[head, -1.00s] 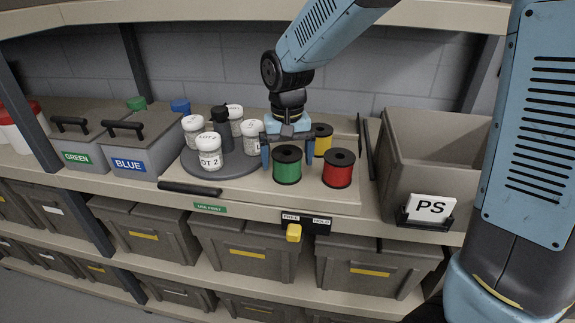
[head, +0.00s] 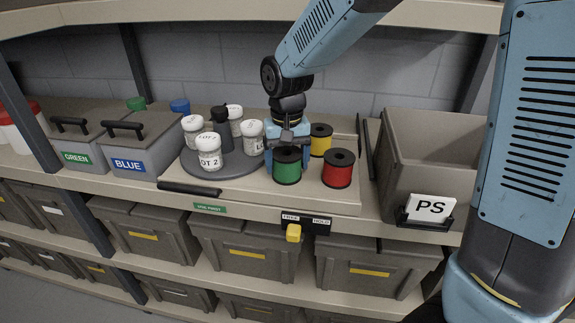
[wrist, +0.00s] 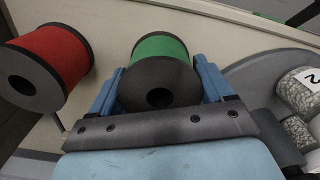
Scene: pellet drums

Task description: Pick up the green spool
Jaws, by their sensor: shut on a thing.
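The green spool (head: 287,170) with black flanges stands upright on the beige board, left of the red spool. My gripper (head: 288,160) is above and around it, its blue fingers shut on the spool's sides. In the wrist view the green spool (wrist: 161,68) sits between the two fingers of my gripper (wrist: 160,85), its dark top flange toward the camera. I cannot tell any gap between the spool and the board.
The red spool (head: 338,170) stands close on the right and the yellow spool (head: 320,140) behind. A grey turntable (head: 195,172) with white-lidded jars (head: 208,152) is on the left. A grey PS bin (head: 400,150) stands at the right. A yellow knob (head: 294,233) is on the shelf front.

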